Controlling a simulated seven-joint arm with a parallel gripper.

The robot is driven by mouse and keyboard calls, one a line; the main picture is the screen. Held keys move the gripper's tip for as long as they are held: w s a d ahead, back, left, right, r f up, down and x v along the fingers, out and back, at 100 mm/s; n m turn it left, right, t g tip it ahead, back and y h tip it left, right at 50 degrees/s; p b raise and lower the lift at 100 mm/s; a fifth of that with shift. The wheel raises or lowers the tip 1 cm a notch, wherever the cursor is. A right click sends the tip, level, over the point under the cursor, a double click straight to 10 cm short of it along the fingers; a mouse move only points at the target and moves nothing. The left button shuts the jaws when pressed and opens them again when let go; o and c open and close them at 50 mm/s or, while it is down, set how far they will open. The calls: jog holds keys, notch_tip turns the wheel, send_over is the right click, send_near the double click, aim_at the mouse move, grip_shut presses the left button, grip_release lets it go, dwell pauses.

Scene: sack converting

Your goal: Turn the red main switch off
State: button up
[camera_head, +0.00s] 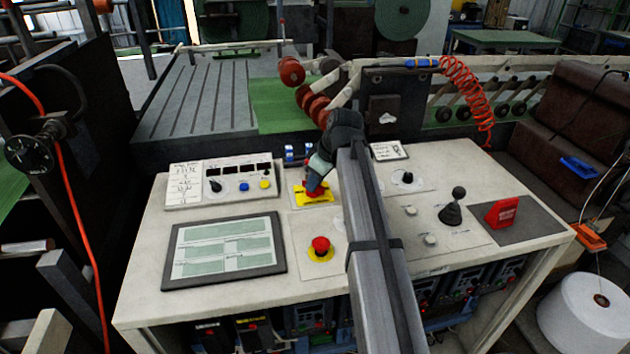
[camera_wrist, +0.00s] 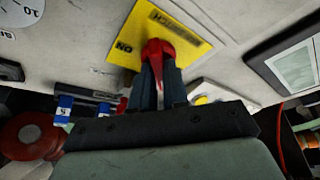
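The red main switch (camera_head: 311,189) sits on a yellow plate (camera_head: 328,198) in the middle of the console top. In the wrist view the red switch (camera_wrist: 156,48) stands up from the yellow plate (camera_wrist: 192,45), with an ON mark at the plate's left. My gripper (camera_wrist: 160,72) is down at the switch, its two dark fingers close together with the red handle between them. They look closed on it. In the head view my gripper (camera_head: 317,175) partly hides the switch, and my arm covers the area to its right.
A red emergency button (camera_head: 320,246) on a yellow base stands in front of the switch. A tilted screen (camera_head: 228,249) and a knob panel (camera_head: 220,181) lie to the left. A black lever (camera_head: 453,208) and a red sign block (camera_head: 502,212) are at the right.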

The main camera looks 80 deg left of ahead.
jog(key=o, duration=0.4)
jog(key=v, duration=1.4)
jog(key=shift+d+f, duration=0.1)
jog(key=shift+f, duration=0.05)
